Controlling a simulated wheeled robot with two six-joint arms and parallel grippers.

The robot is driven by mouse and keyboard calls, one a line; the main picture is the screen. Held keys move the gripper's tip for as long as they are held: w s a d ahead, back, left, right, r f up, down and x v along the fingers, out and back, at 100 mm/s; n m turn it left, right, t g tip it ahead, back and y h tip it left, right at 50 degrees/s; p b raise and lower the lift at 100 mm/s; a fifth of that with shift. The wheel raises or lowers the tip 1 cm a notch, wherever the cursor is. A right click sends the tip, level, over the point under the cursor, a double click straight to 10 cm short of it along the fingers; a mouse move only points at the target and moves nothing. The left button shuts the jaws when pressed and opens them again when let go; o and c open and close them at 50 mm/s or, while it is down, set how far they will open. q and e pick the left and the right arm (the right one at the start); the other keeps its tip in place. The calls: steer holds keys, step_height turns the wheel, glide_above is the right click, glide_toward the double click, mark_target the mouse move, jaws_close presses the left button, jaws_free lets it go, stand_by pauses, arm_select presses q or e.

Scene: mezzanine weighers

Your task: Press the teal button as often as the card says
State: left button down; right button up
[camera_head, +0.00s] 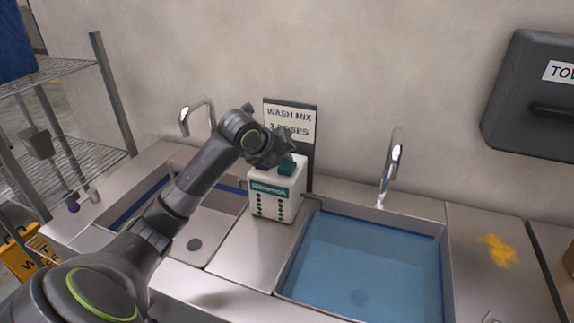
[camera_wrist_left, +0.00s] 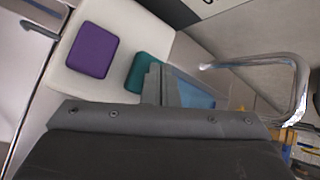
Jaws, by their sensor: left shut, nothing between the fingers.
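A white dispenser box (camera_head: 274,205) with a teal label stands on the counter between two sinks. On its top are a teal button (camera_head: 287,169) and, to its left, a purple button (camera_wrist_left: 92,50). The teal button also shows in the wrist view (camera_wrist_left: 146,70), partly behind my fingers. My left gripper (camera_head: 284,158) is shut and empty, with its fingertips close over the teal button; I cannot tell whether they touch. The card (camera_head: 291,118) on the wall behind reads "WASH MIX" and "DOSES"; my gripper partly covers the lower line and its number is unclear.
A sink with blue water (camera_head: 365,260) lies to the right, a sink without blue water (camera_head: 215,222) to the left. Two curved taps (camera_head: 392,165) rise behind them. A towel dispenser (camera_head: 530,95) hangs at right; a wire shelf (camera_head: 75,155) stands at left.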

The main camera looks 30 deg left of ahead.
mark_target(284, 167)
arm_select(q)
steer(key=shift+f, duration=0.6)
stand_by(0.7)
steer(key=shift+r, duration=0.1)
steer(key=shift+r+p, duration=0.75)
steer(key=shift+r, duration=0.15)
steer(key=shift+r, duration=0.15)
step_height(284, 167, up, 5)
steer(key=p, duration=0.4)
steer(key=shift+p, duration=0.35)
stand_by(1.9)
step_height(284, 167, up, 4)
steer(key=p, duration=0.3)
steer(key=shift+f+p, duration=0.2)
steer(key=shift+p, duration=0.1)
steer(key=shift+f, duration=0.1)
